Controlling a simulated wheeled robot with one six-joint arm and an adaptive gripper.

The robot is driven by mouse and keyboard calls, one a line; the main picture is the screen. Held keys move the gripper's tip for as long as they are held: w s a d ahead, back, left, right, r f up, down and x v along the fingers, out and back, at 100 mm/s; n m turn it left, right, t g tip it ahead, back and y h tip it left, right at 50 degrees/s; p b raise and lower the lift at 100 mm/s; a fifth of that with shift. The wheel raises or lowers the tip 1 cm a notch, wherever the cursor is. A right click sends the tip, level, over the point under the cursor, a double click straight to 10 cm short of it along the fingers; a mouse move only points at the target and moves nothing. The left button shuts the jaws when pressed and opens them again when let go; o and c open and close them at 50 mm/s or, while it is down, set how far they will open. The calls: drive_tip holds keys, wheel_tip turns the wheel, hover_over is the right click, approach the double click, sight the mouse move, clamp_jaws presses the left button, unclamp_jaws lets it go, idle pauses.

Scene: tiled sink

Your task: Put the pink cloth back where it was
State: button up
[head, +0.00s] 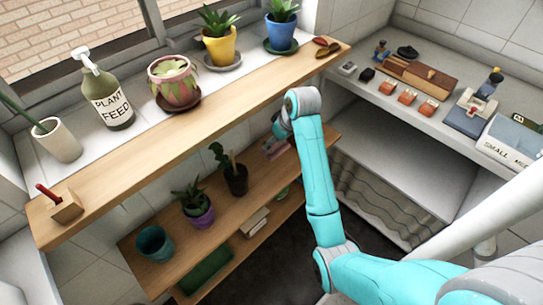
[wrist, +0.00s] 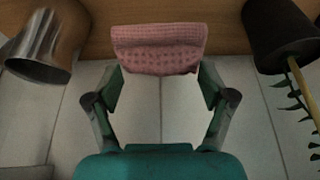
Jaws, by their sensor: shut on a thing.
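The pink cloth (wrist: 158,50) is a folded, patterned piece between the fingertips of my gripper (wrist: 160,72) in the wrist view. The gripper is shut on it, with one finger at each side. In the head view a small part of the cloth (head: 272,149) shows at the far right of the lower wooden shelf (head: 165,225), beside my arm. My gripper there is mostly hidden behind the arm. I cannot tell whether the cloth touches the shelf.
A dark pot with a plant (head: 236,180) stands left of the cloth on the lower shelf; it also shows in the wrist view (wrist: 280,38). A metallic vessel (wrist: 45,45) is on the cloth's other side. The upper shelf (head: 230,95) overhangs, with several pots behind it.

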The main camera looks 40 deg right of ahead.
drive_tip(key=shift+f, duration=3.95)
drive_tip(key=shift+f, duration=0.1)
drive_tip(key=o, duration=1.1)
drive_tip(key=v, duration=1.2)
